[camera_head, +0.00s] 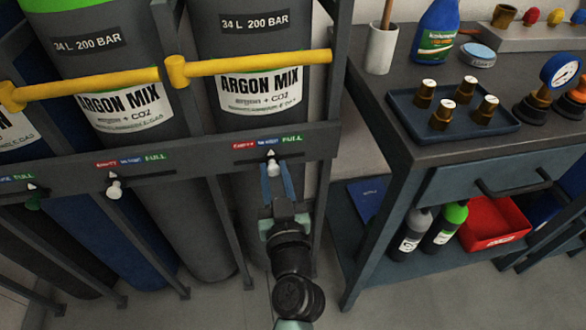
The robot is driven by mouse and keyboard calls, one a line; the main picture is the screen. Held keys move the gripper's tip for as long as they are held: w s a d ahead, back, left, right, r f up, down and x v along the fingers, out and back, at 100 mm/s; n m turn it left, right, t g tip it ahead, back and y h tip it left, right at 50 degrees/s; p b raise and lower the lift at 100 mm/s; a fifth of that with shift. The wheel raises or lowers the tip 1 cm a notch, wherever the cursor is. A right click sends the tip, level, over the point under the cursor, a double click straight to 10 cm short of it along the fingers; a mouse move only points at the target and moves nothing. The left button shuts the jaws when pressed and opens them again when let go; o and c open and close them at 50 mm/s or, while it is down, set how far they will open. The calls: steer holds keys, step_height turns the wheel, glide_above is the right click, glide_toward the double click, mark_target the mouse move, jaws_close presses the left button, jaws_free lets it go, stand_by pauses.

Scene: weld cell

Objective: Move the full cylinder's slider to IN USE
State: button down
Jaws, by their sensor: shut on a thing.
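My gripper (277,175) reaches up from below to the right cylinder's slider and is shut on its pale knob (272,166). The slider's white pointer sits below the blue middle field of its EMPTY, IN USE, FULL label (267,143). The right argon mix cylinder (252,45) stands behind the rail. The middle cylinder (95,65) has its own slider (114,188), with the pointer near the red EMPTY field. A further slider (33,203) at the far left has its pointer near a green FULL field.
The sliders sit on a dark rack rail (200,160). Yellow bars (250,65) cross the cylinders above. At right is a workbench (370,110) with a tray of brass fittings (400,98). A red bin (495,222) and bottles (415,230) stand on its lower shelf.

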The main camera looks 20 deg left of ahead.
steer(key=shift+s+a+f, duration=0.1)
steer(key=shift+s+a, duration=0.1)
steer(key=shift+a, duration=0.05)
steer(key=c, duration=0.6)
jaws_free()
steer(key=shift+w+d, duration=0.1)
steer(key=shift+b+v, duration=1.2)
steer(key=shift+v, duration=5.3)
